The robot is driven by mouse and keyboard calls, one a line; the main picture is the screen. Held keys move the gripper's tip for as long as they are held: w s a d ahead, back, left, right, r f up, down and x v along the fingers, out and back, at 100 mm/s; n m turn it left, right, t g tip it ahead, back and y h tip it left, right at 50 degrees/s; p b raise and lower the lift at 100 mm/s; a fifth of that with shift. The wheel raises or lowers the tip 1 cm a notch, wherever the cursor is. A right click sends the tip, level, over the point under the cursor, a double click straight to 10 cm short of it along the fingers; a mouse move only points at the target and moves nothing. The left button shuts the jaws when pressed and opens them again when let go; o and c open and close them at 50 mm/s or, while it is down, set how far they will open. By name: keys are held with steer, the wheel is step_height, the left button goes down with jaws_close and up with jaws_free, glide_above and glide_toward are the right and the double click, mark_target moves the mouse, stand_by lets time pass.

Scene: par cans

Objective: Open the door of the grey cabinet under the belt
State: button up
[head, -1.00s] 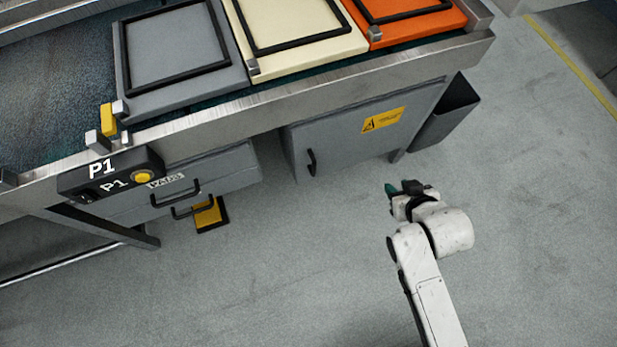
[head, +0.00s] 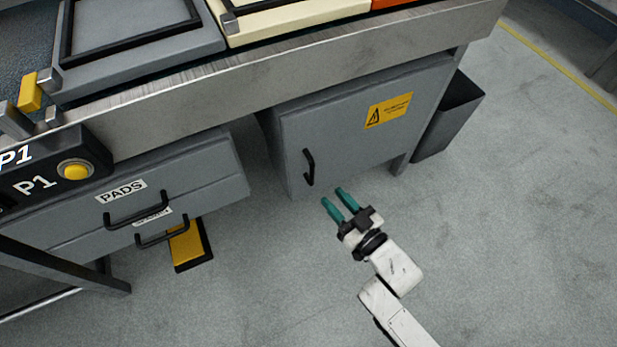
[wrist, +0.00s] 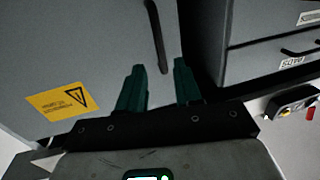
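The grey cabinet (head: 335,140) stands under the belt, and its door is shut. A yellow warning label (head: 389,110) is on the door, and a black bar handle (head: 308,167) is near its left edge. My gripper (head: 334,197) is open and empty, with its two teal fingers pointing at the door just below and right of the handle. In the wrist view the handle (wrist: 157,38) stands upright beyond and between the open fingers (wrist: 160,85). The fingers do not appear to touch the handle.
Left of the cabinet is a drawer unit labelled PADS (head: 170,185) with black handles. A yellow and black pad (head: 190,246) lies on the floor below it. The floor in front is clear.

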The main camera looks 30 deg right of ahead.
mark_target(312, 174)
steer(key=w+b, duration=0.1)
steer(key=w, duration=0.2)
steer(key=w+a, duration=0.1)
steer(key=w, duration=0.2)
steer(key=w+b, duration=0.1)
steer(key=w, duration=0.2)
steer(key=shift+w+a+b, duration=0.35)
steer(key=shift+a, duration=0.05)
jaws_close()
